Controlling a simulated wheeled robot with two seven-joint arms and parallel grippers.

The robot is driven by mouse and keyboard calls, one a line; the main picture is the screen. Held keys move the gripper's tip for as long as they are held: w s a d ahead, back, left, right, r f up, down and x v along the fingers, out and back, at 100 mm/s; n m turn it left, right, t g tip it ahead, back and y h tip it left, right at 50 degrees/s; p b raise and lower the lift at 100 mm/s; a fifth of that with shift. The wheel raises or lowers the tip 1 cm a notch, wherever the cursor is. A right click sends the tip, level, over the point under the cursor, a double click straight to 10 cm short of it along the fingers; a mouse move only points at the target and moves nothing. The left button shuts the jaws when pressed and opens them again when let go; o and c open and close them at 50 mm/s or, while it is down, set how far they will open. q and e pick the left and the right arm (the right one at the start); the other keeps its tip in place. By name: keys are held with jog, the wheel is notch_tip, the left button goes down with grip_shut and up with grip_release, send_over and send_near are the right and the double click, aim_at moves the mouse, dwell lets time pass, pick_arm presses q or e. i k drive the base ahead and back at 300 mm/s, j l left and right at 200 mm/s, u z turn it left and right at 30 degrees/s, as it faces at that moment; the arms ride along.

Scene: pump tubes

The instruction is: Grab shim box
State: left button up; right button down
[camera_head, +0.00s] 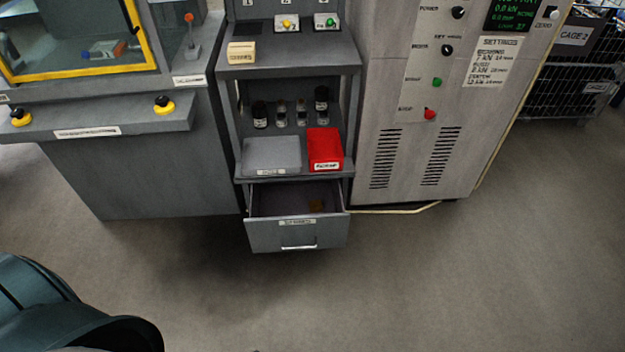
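A small tan box (241,53) with a label too small to read surely sits at the left of the upper shelf (300,67) of the grey rack. A red box (325,149) with a white label stands on the lower shelf at the right. I cannot tell from the labels which one is the shim box. Neither of my grippers is in view.
A grey tray (271,155) lies left of the red box, with several dark bottles (260,114) behind. A yellow-framed machine (75,40) stands left and a grey control cabinet (420,130) right. A dark teal rounded shape fills the lower left. Floor in front is clear.

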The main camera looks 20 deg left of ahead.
aim_at(243, 52)
jog(key=u, duration=0.85)
